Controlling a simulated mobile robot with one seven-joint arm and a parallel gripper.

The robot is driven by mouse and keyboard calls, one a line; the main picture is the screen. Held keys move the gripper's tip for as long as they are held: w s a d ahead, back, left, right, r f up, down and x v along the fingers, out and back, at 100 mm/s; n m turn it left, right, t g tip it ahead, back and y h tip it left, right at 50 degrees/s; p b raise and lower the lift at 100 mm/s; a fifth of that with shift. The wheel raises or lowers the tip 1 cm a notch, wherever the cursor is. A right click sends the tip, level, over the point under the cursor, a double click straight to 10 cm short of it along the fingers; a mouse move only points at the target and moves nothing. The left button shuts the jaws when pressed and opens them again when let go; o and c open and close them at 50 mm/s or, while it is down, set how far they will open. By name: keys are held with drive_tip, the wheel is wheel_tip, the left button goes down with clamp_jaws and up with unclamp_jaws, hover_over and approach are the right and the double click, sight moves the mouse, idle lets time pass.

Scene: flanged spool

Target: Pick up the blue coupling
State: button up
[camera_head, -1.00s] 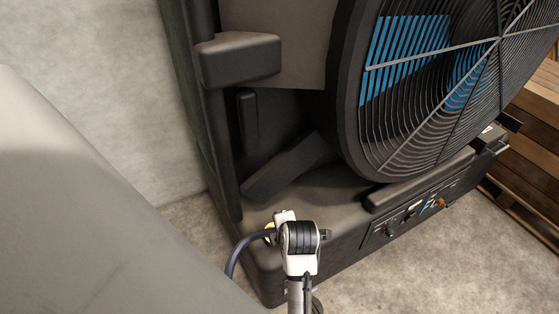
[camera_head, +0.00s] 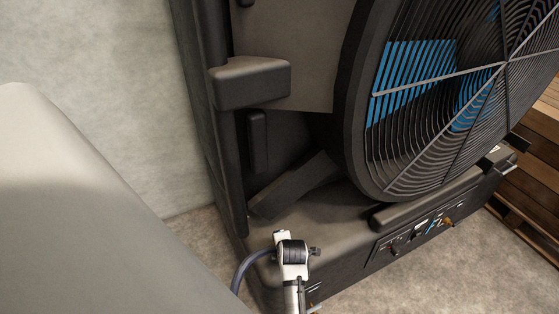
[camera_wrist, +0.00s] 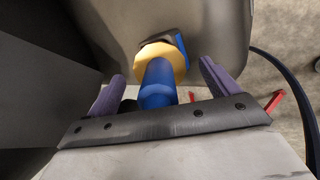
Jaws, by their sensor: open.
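The blue coupling (camera_wrist: 157,86) shows in the wrist view as a short blue cylinder with a wide yellow flange (camera_wrist: 158,58) at its far end. My gripper (camera_wrist: 161,72) is open, with one purple finger left of the coupling and one right of it. The blue cylinder stands between the fingers, with a visible gap on each side. Whether the fingers reach its full depth I cannot tell. In the head view my wrist (camera_head: 292,254) is at the near front corner of the machine, and the coupling is hidden there.
A large dark machine (camera_head: 335,230) with a round fan grille (camera_head: 440,110) fills the right of the head view. A dark hose (camera_head: 242,268) curves beside my wrist. Wooden pallets (camera_head: 540,150) stand at far right. Bare floor (camera_head: 430,285) lies in front of the machine.

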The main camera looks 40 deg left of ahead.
drive_tip(key=shift+w+a+f, duration=0.1)
drive_tip(key=shift+a+f, duration=0.05)
drive_tip(key=shift+f, duration=0.1)
drive_tip(key=shift+c, duration=0.4)
drive_tip(key=c, duration=1.2)
drive_tip(key=shift+r, duration=0.15)
drive_tip(key=shift+c, duration=1.2)
